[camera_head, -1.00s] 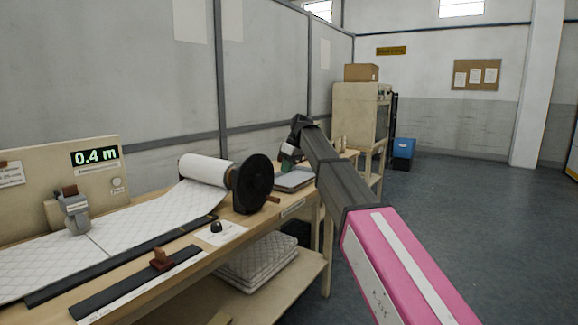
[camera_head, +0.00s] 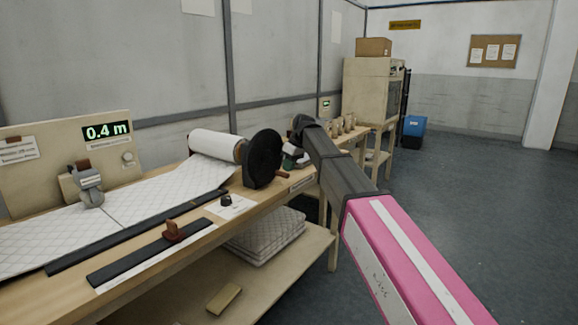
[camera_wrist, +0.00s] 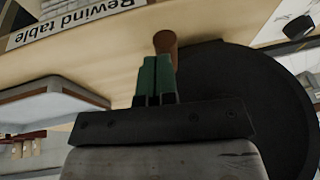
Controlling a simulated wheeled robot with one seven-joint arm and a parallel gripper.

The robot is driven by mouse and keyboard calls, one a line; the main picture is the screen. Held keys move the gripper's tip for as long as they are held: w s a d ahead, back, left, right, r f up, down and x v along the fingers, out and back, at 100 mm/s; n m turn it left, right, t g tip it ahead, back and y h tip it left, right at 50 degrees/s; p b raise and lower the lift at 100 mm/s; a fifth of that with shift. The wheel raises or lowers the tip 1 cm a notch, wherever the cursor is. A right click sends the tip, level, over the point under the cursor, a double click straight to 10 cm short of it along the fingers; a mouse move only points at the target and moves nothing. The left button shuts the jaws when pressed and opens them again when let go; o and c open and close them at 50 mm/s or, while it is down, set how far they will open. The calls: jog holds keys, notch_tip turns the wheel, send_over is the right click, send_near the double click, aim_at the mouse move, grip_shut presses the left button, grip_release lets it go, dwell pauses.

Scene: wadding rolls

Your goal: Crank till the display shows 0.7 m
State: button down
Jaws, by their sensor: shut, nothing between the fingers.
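The display (camera_head: 106,132) on the beige panel reads 0.4 m in green. The white wadding roll (camera_head: 214,145) lies on the bench, with a black crank disc (camera_head: 263,158) at its right end. The brown crank handle (camera_head: 283,174) sticks out of the disc's right face; it also shows in the wrist view (camera_wrist: 165,42). My gripper (camera_head: 294,157) is just right of the disc. In the wrist view its green fingers (camera_wrist: 155,62) are shut and empty, with their tips close to the handle; I cannot tell whether they touch it.
Quilted wadding (camera_head: 150,203) runs left across the bench from the roll. A black bar with a brown grip (camera_head: 172,231) lies at the front edge. Folded pads (camera_head: 265,236) sit on the lower shelf. The label "Rewind table" (camera_wrist: 75,20) shows in the wrist view.

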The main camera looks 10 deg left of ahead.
aim_at(272, 192)
jog(key=shift+s+f, duration=0.25)
jog(key=shift+f, duration=0.1)
dwell(0.6)
jog(key=shift+s+a+f, duration=0.25)
jog(key=shift+s+f, duration=0.3)
jog(key=shift+s+a+f, duration=0.2)
jog(key=shift+s+f, duration=0.15)
jog(key=shift+s, duration=0.15)
jog(key=shift+s+a+f, duration=0.2)
jog(key=shift+s+f, duration=0.1)
jog(key=shift+s, duration=0.15)
jog(key=shift+s+a+f, duration=0.15)
jog(key=shift+s+a, duration=0.1)
jog(key=shift+s, duration=0.3)
jog(key=shift+s+a+f, duration=0.1)
jog(key=shift+s+a, duration=0.1)
jog(key=shift+s, duration=0.3)
jog(key=shift+s+a, duration=0.35)
jog(key=shift+s, duration=0.5)
